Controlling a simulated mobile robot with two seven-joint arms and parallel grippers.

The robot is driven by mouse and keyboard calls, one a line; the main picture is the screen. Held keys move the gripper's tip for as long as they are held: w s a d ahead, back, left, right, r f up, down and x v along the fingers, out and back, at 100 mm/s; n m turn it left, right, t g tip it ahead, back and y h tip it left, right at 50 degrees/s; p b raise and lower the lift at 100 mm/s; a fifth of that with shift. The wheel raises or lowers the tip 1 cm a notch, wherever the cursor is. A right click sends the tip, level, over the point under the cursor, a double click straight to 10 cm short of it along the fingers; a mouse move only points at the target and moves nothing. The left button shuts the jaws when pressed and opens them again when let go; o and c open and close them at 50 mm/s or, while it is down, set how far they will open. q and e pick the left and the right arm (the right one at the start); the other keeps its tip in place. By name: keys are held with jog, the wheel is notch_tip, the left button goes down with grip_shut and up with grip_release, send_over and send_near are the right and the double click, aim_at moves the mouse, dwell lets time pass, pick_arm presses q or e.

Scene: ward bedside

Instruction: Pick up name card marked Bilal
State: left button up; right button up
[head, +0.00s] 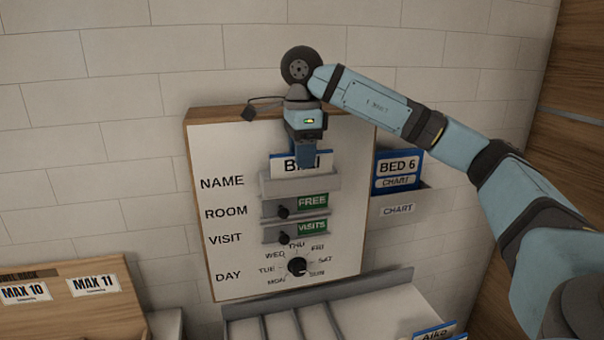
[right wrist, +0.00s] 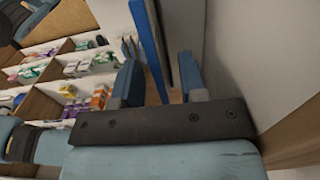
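The name card marked Bilal (head: 283,166), white with a blue edge, stands upright in the grey NAME holder (head: 328,183) on the white board. My right gripper (head: 307,160) reaches down over the card's top middle and hides part of its lettering. In the right wrist view, the two blue fingers of the right gripper (right wrist: 160,75) stand apart, with a thin upright card (right wrist: 152,45) between them. Gaps show beside the card, so the gripper looks open around it. My left gripper is not in view.
The board (head: 235,225) has ROOM and VISIT sliders and a DAY dial (head: 297,266). A grey tray (head: 300,325) lies below; a wooden rack (head: 75,310) is at lower left.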

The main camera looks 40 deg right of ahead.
jog(key=shift+f, duration=0.4)
grip_shut()
jog(key=shift+r, duration=0.1)
